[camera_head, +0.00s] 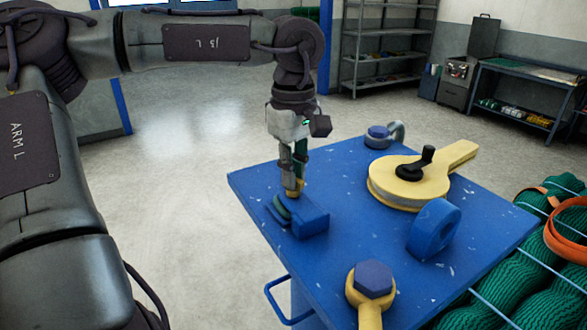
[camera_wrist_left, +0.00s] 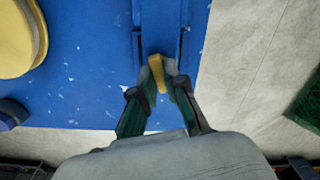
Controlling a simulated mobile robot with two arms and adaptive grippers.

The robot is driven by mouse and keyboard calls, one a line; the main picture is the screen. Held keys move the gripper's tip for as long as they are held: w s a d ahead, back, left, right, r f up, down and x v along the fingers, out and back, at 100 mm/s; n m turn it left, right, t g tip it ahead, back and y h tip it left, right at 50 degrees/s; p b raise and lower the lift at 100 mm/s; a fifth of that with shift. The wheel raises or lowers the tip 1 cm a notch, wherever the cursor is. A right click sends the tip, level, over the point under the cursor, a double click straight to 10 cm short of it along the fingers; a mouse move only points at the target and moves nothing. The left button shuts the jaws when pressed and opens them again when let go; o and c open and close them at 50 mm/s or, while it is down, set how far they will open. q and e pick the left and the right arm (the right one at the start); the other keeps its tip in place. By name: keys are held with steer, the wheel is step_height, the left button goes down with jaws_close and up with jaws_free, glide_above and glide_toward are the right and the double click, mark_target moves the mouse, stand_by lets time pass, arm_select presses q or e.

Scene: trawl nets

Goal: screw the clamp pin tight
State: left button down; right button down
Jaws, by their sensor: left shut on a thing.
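The clamp (camera_head: 310,222) is a blue block fixed near the left corner of the blue table, with a dark green piece at its left side. The yellow clamp pin (camera_wrist_left: 156,72) shows between my left fingers in the left wrist view. My left gripper (camera_head: 293,188) points down over the clamp and is shut on the pin's head. The fingers hide most of the pin, and I cannot tell how deep it sits. My right gripper is in neither view.
On the blue table (camera_head: 345,250) stand a yellow pulley block (camera_head: 405,186), a blue ring (camera_head: 435,229), a shackle (camera_head: 380,138) and a yellow eye piece with a blue hex top (camera_head: 372,285). Green nets (camera_head: 520,250) lie at the right. The floor left of the table is clear.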

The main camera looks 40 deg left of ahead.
arm_select(q)
steer(key=m, duration=0.4)
steer(key=m+p, duration=0.1)
steer(key=m, duration=0.1)
steer(key=shift+w+r, duration=0.15)
steer(key=shift+r, duration=0.1)
steer(key=m+p, duration=0.1)
steer(key=m, duration=0.5)
steer(key=shift+m, duration=0.4)
steer(key=m, duration=0.4)
steer(key=shift+p, duration=0.35)
steer(key=shift+m, duration=2.2)
steer(key=c, duration=1.2)
jaws_free()
steer(key=shift+c, duration=0.2)
steer(key=shift+f, duration=0.15)
